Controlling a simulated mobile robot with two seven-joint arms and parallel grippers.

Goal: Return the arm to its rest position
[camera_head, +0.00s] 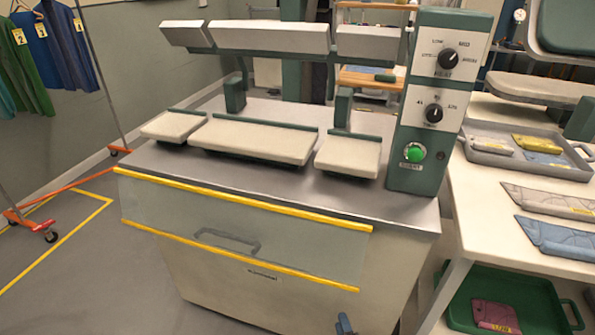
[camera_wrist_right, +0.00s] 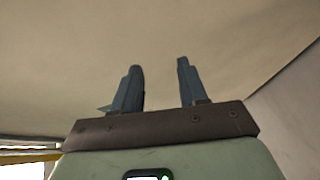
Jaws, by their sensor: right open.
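My right gripper (camera_wrist_right: 158,82) is open in the right wrist view, with its two blue-grey fingers apart and nothing between them. It faces a plain beige surface. In the head view only blue-grey tips of my right gripper (camera_head: 346,325) show at the bottom edge, in front of the press cabinet's lower front (camera_head: 270,290). I cannot tell how far it is from the cabinet. My left gripper is not in view.
The press (camera_head: 265,135) stands open on the cabinet, beside a control box (camera_head: 437,100) with two dials and a green button. A clear guard (camera_head: 240,235) with yellow edges fronts it. A white table (camera_head: 500,225) stands right, above a green tray (camera_head: 505,285). Garments (camera_head: 70,45) hang left.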

